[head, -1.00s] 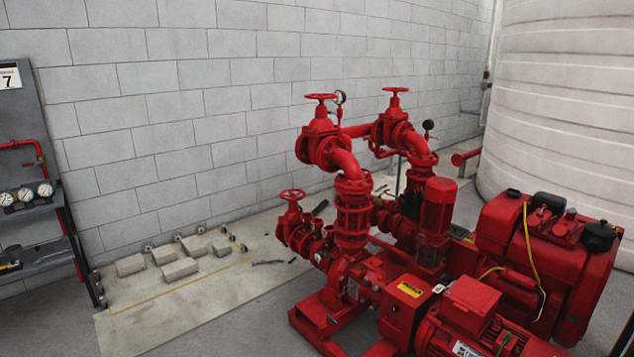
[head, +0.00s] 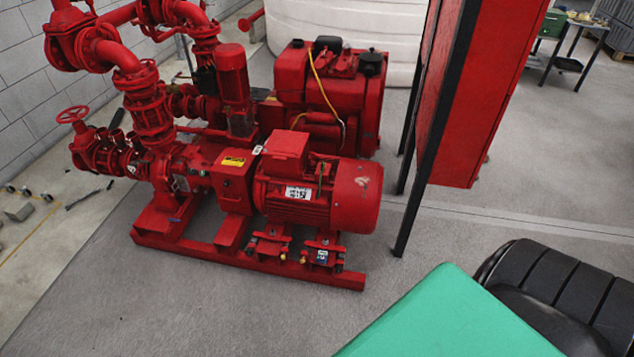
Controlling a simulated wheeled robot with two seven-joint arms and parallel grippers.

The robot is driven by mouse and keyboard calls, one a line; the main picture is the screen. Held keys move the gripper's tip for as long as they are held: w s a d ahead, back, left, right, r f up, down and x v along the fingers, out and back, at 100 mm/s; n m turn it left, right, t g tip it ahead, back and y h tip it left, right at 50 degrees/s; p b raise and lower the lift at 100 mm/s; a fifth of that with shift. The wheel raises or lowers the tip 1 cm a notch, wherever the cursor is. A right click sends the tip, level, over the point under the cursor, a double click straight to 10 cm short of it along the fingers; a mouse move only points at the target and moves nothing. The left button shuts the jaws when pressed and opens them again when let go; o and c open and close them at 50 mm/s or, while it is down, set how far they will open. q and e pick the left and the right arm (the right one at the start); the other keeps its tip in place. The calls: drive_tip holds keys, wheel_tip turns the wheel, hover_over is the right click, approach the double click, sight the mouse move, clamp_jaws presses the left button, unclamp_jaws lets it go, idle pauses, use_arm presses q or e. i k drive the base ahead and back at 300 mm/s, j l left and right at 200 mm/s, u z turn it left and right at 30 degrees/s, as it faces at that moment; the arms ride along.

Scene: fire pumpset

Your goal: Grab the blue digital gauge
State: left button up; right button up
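I cannot make out a blue digital gauge for certain. A small blue-faced item (head: 322,256) sits low on the right mounting foot of the red motor (head: 318,190) in the head view. It is too small to tell whether it is the gauge. Neither of my grippers is in view.
The red pumpset stands on a red base frame (head: 250,262) on grey floor. A tall red cabinet (head: 480,95) with black posts stands to the right. A teal surface (head: 450,320) and a black ribbed shape (head: 560,290) fill the lower right. Floor in front of the pumpset is clear.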

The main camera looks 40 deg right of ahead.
sight(320, 252)
drive_tip(key=z, duration=0.4)
drive_tip(key=k+l+z, duration=0.1)
drive_tip(key=z, duration=0.25)
drive_tip(key=k+z, duration=0.1)
drive_tip(key=z, duration=0.3)
